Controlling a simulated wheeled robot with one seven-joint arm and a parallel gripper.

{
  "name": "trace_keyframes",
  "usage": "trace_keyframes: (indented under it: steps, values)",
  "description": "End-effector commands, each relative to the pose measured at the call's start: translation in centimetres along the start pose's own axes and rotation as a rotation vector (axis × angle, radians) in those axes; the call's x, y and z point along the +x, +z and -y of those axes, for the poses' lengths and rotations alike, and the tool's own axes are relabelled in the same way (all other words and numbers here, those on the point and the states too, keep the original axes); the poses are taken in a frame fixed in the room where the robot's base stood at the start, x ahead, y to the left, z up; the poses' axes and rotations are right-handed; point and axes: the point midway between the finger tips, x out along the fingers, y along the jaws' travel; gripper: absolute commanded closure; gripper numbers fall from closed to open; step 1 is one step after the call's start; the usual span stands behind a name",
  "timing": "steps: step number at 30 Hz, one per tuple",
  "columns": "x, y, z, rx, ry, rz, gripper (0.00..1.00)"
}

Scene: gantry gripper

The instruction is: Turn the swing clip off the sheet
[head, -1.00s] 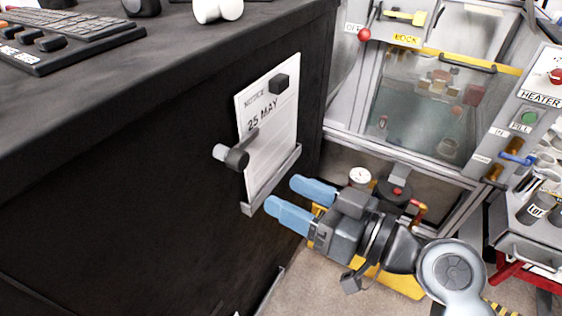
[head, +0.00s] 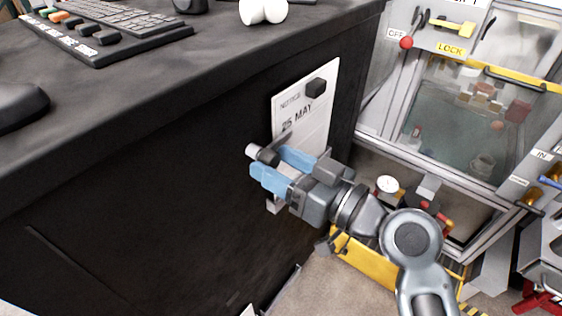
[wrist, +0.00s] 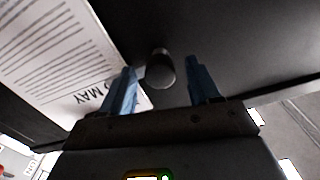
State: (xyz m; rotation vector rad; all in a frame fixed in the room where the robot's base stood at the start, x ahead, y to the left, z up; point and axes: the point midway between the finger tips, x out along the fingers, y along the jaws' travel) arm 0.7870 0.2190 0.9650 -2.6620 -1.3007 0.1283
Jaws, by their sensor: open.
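The sheet (head: 312,112), headed "NOTICE" and "25 MAY", is on the dark side of the counter. It also shows at the upper left of the wrist view (wrist: 55,50). My gripper (head: 268,163) has blue fingers and is open at the clip. In the wrist view the clip's knob (wrist: 160,70) lies between the two spread fingers, with gaps on both sides. The fingers hide much of the clip's arm in the head view.
A small dark block (head: 316,87) sits on the sheet's upper right. A keyboard (head: 105,25) lies on the countertop. A glazed cabinet (head: 460,120) stands to the right, with gauges and a yellow object below.

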Motion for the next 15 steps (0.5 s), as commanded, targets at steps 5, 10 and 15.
trace_keyframes:
  steps: [5,10,15]
  values:
    - [-0.02,0.02,-0.01,0.000,0.000,0.000,0.41]
    - [-0.03,0.02,-0.02,0.000,0.000,0.000,0.57]
    - [-0.04,0.02,-0.02,0.000,0.001,0.000,0.73]
